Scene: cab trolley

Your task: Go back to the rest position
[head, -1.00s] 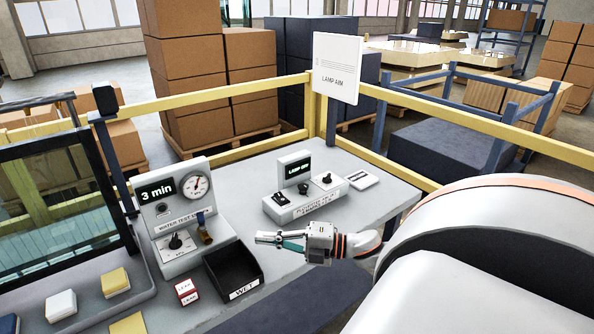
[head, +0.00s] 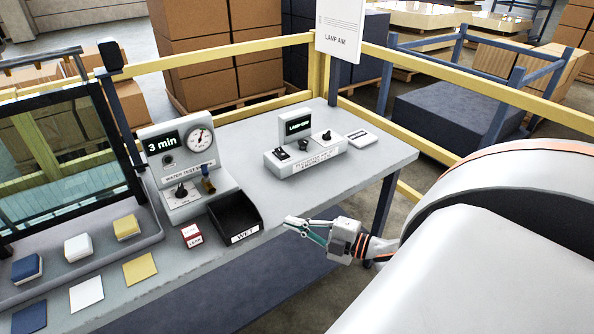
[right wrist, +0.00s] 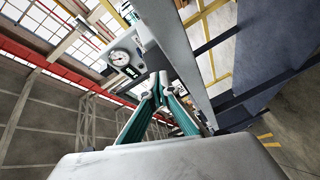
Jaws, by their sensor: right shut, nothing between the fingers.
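My right gripper (head: 297,228) is shut and empty in the head view. It hangs just off the front edge of the grey table (head: 372,150), to the right of the black WET tray (head: 250,232). In the right wrist view its fingers (right wrist: 158,88) meet at the tips with nothing between them. My right arm fills the right side of the head view. My left gripper is not in view.
A yellow rail (head: 240,60) runs behind. Open floor lies in front of the table.

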